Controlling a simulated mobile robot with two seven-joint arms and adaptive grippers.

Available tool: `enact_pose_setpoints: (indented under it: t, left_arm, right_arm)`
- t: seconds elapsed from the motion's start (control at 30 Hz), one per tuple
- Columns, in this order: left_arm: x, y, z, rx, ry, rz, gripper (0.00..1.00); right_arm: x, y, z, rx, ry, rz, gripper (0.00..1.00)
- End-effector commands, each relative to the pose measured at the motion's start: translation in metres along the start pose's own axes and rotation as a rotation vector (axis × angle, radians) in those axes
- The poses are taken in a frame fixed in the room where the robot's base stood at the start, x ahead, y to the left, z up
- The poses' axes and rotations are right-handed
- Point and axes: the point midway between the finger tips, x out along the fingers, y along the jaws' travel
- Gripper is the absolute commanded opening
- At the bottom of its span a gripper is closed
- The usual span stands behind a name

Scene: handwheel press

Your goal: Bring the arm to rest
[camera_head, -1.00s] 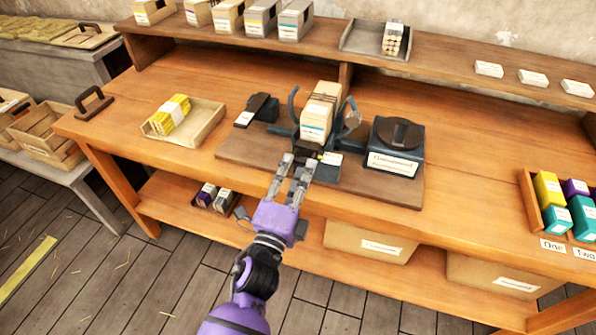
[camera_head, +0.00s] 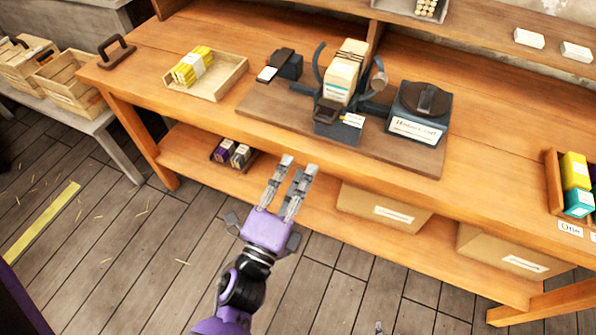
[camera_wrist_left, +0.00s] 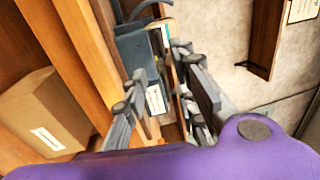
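My left arm comes in from the bottom of the head view. Its left gripper (camera_head: 299,165) is in front of the workbench's (camera_head: 452,196) front edge, apart from the press. The fingers are spread with nothing between them, and the left wrist view shows the same gap (camera_wrist_left: 157,68). The dark handwheel press (camera_head: 337,128) stands on a brown board on the bench, with a tan labelled stack (camera_head: 345,72) held upright in it. My right gripper does not show.
A wooden tray (camera_head: 226,85) with yellow bundles is left of the press; a dark labelled box (camera_head: 419,112) is right of it. The lower shelf holds cartons (camera_head: 384,208) and a small dark tray (camera_head: 233,154). The floor before the bench looks clear.

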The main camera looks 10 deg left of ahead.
Motion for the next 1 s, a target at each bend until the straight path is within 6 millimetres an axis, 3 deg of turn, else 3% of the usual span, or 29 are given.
enact_pose_setpoints:
  t: [0.37, 0.47, 0.53, 0.63, 0.8, 0.9, 1.0]
  left_arm:
    - [0.000, 0.002, 0.002, -0.043, -0.008, 0.009, 0.26]
    - [-0.001, 0.018, 0.016, -0.250, -0.075, 0.061, 0.26]
    - [-0.015, 0.043, 0.036, -0.511, -0.178, 0.138, 0.26]
    - [-0.067, 0.087, 0.061, -0.913, -0.387, 0.277, 0.26]
    - [-0.178, 0.138, 0.072, -1.377, -0.733, 0.441, 0.26]
    - [-0.235, 0.149, 0.070, -1.511, -0.880, 0.500, 0.26]
    - [-0.275, 0.148, 0.069, -1.541, -0.951, 0.533, 0.26]
  right_arm:
    - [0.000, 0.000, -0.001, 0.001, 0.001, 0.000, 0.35]
    - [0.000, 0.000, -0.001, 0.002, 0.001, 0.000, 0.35]
    - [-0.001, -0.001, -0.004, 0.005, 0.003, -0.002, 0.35]
    - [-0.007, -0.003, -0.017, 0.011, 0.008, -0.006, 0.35]
    - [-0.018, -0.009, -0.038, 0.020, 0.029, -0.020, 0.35]
    - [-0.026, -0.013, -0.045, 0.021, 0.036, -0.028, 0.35]
    - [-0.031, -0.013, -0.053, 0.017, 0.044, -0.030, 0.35]
